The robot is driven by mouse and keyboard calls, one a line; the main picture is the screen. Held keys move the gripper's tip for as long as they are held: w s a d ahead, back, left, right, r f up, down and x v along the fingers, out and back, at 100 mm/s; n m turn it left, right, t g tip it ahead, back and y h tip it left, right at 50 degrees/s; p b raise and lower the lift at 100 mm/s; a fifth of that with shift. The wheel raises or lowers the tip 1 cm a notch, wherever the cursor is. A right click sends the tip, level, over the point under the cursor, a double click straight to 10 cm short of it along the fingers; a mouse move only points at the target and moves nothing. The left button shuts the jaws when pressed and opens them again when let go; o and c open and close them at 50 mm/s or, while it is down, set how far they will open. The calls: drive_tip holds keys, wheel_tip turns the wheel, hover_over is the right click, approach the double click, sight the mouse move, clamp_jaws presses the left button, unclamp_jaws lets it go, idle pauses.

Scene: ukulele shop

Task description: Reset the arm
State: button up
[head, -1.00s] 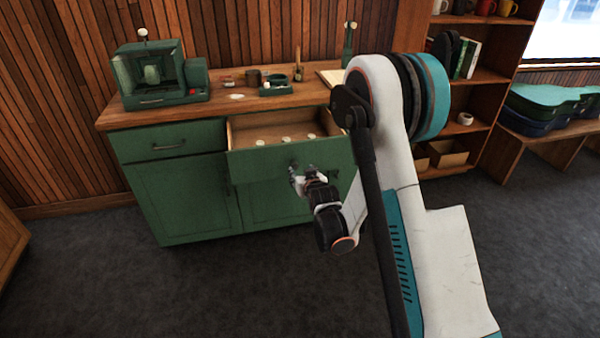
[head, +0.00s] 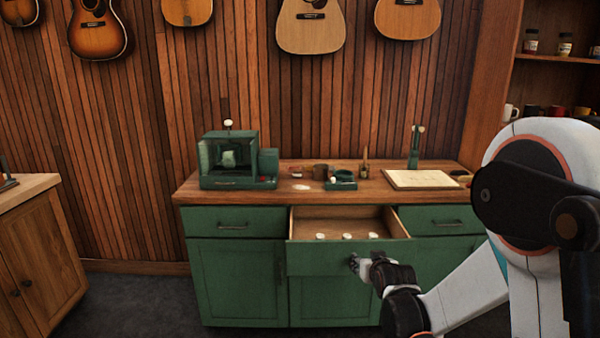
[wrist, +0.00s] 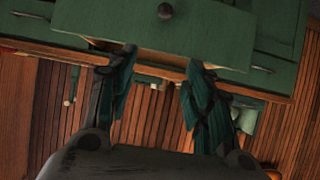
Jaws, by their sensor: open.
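My gripper (head: 360,264) is in front of the pulled-out drawer (head: 315,258) of the green cabinet (head: 237,275) in the head view. In the wrist view my gripper (wrist: 160,85) has its two dark fingers spread apart, with nothing between them. The drawer front (wrist: 120,20) with its round dark knob (wrist: 165,11) shows beyond the fingertips. The gripper appears apart from the knob. My arm comes in from the right side of the head view.
Small white items (head: 347,236) lie in the open drawer. The worktop (head: 300,194) holds a green machine (head: 228,160), a green tray (head: 341,182) and a board (head: 420,179). A wooden cabinet (head: 40,245) stands at the left. Guitars (head: 310,25) hang on the wall.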

drive_tip(key=s+r+g, duration=0.1)
drive_tip(key=s+r, duration=0.6)
drive_tip(key=s, duration=0.1)
drive_tip(key=s+r+g, duration=0.3)
drive_tip(key=s+g, duration=0.1)
drive_tip(key=s, duration=2.5)
drive_tip(key=shift+r, duration=0.2)
drive_tip(key=shift+w, duration=0.2)
